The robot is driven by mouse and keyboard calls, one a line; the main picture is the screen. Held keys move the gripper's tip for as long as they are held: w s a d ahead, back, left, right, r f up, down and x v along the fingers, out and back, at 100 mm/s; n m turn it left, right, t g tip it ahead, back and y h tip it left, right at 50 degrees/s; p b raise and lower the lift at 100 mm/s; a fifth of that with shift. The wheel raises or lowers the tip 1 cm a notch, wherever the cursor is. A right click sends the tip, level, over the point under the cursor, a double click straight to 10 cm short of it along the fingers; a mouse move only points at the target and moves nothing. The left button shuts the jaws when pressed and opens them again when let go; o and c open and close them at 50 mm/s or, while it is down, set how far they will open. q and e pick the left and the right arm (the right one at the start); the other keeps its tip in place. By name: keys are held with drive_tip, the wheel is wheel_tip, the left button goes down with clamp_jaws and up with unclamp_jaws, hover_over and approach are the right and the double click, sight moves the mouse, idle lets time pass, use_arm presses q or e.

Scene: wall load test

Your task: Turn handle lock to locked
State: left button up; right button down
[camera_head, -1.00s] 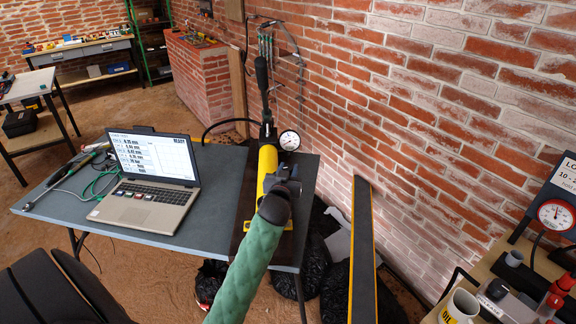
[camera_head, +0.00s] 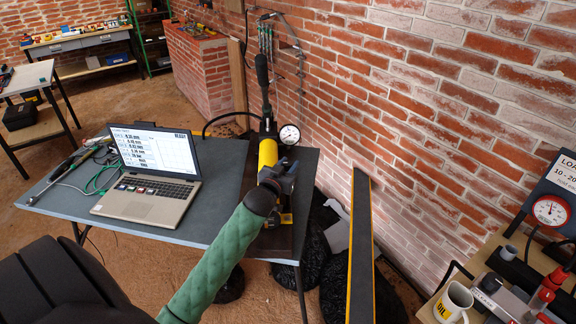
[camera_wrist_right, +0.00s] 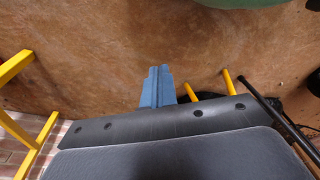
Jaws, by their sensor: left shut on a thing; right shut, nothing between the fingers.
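A yellow hand pump (camera_head: 267,153) lies on the dark board at the table's right side, its black lever (camera_head: 262,82) standing up at the far end. A round white gauge (camera_head: 290,134) sits beside it. My left gripper (camera_head: 277,177), on the green-sleeved arm, is at the pump's near end, shut on a small part there that the gripper mostly hides. I cannot make out the handle lock or its position. My right gripper (camera_wrist_right: 158,85) shows as blue-grey fingers in the right wrist view, shut and empty above the brown floor.
An open laptop (camera_head: 151,170) stands on the grey table (camera_head: 60,196), left of the pump. A yellow-edged black post (camera_head: 361,250) stands right of the table, near the brick wall (camera_head: 450,120). A second bench with a mug (camera_head: 454,303) and gauge is at lower right.

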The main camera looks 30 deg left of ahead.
sight(286, 169)
use_arm(q)
drive_tip(key=o, duration=0.9)
drive_tip(key=shift+o, duration=0.2)
drive_tip(key=shift+s, duration=0.2)
drive_tip(key=shift+s+d+f+b, duration=0.1)
drive_tip(key=shift+s+f+b, duration=0.05)
drive_tip(key=shift+s+b, duration=0.2)
drive_tip(key=s, duration=0.1)
drive_tip(key=s+b, duration=0.1)
drive_tip(key=s, duration=0.1)
drive_tip(key=s+b, duration=0.1)
drive_tip(key=s, duration=0.1)
drive_tip(key=shift+s+d, duration=0.25)
drive_tip(key=shift+d, duration=0.15)
drive_tip(key=shift+s, duration=0.55)
use_arm(e)
wheel_tip(286, 169, up, 7)
drive_tip(key=w+a, duration=0.1)
drive_tip(key=shift+w+a+r+g, duration=0.15)
drive_tip(key=shift+w+a+g, duration=0.05)
drive_tip(key=shift+a+g, duration=0.15)
drive_tip(key=shift+s, duration=0.1)
